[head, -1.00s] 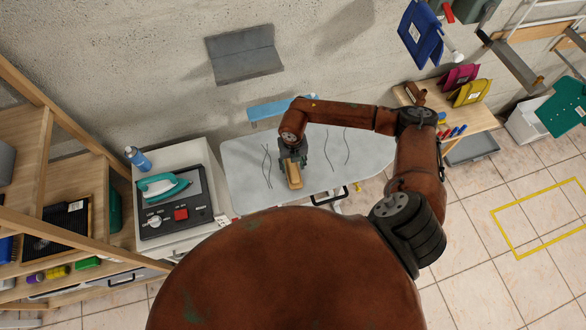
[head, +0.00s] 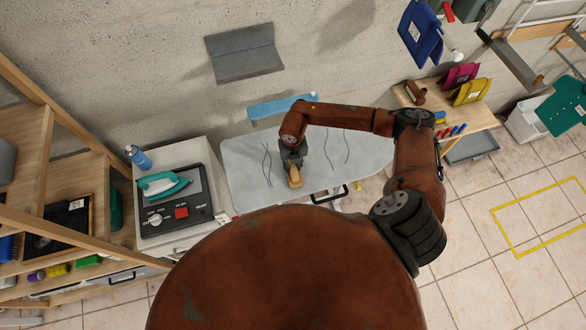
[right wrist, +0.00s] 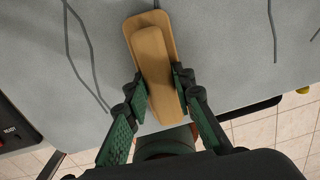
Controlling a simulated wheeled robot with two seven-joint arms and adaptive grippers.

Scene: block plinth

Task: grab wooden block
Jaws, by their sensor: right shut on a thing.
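The wooden block (head: 295,178) is at the front middle of the grey board top. In the right wrist view the light wooden block (right wrist: 158,72) lies along a longer, rounded wooden piece (right wrist: 150,20) that shows past its far end and edges; whether the two are one piece I cannot tell. My right gripper (head: 293,166) reaches down over the block. Its dark fingers, with green inner links, are shut on the block's near part, one on each side (right wrist: 156,84). Whether the block is lifted off the surface is not clear. My left gripper is not in view.
The grey board (head: 240,170) carries thin dark wavy lines and is otherwise clear. A white cabinet with a teal iron (head: 160,186) and a blue bottle (head: 138,157) stands left. A light-blue ledge (head: 275,108) is behind. A wooden side table (head: 470,115) stands right.

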